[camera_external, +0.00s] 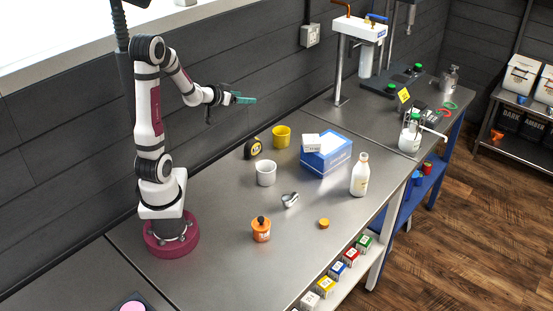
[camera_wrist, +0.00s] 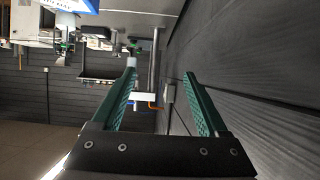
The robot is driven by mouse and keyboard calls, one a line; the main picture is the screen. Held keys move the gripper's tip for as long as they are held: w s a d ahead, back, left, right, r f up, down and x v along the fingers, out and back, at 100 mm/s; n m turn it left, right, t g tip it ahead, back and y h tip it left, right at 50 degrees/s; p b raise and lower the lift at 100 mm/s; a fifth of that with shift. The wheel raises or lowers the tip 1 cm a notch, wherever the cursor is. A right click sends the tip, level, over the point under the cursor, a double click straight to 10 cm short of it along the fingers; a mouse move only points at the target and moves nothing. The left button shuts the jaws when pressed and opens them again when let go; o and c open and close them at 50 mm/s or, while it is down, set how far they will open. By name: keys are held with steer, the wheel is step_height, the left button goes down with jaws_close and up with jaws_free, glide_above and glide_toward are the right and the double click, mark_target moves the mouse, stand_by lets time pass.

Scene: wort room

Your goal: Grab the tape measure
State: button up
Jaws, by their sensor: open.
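The tape measure (camera_external: 253,148) is black and yellow. It stands on the steel bench near the back wall in the external view, just left of a yellow mug. My gripper (camera_external: 246,99) is raised well above the bench, up and slightly left of the tape measure, and points right. In the wrist view my gripper (camera_wrist: 160,95) shows two green fingers spread apart with nothing between them. The tape measure is not in the wrist view.
Close to the tape measure are the yellow mug (camera_external: 281,137) and a white mug (camera_external: 266,173). A blue box (camera_external: 327,155), a white bottle (camera_external: 360,175), a metal piece (camera_external: 290,200) and an orange jar (camera_external: 261,229) stand farther off. The dark wall (camera_external: 220,125) runs behind.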

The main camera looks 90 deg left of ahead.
glide_toward(258, 142)
steer(key=a+f, duration=0.1)
steer(key=w+a, duration=0.1)
steer(key=a+f, duration=0.1)
steer(key=a, duration=0.1)
steer(key=shift+w+f, duration=0.35)
steer(key=x, duration=0.7)
steer(key=shift+w+a, duration=0.1)
steer(key=shift+w, duration=0.05)
jaws_close()
